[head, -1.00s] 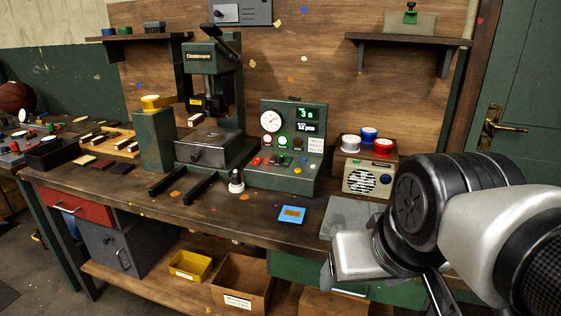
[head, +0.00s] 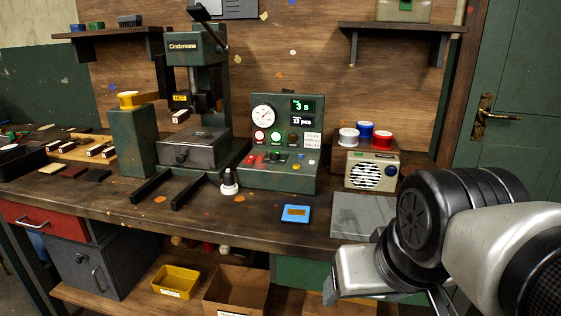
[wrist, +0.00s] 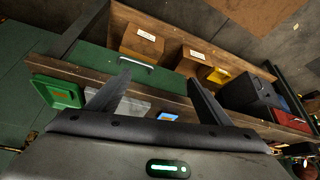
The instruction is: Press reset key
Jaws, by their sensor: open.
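A green control box (head: 283,145) stands on the workbench, right of the Cindervane press (head: 193,80). Its face has a round gauge, a small display reading "3 s", several round lamps or buttons and a lower row of small coloured keys (head: 275,158). The key labels are too small to read, so I cannot tell which is the reset key. My gripper (wrist: 148,98) is open and empty in the wrist view, at the bench's front, with the bench front and lower shelf beyond its fingers. In the head view my arm is at the lower right and the fingers are mostly hidden.
A blue card-like device (head: 296,214) and a grey plate (head: 360,215) lie near the front edge. A radio (head: 371,170) with coloured spools above stands right of the control box. A dark knob on a white base (head: 229,183) stands left of the blue device.

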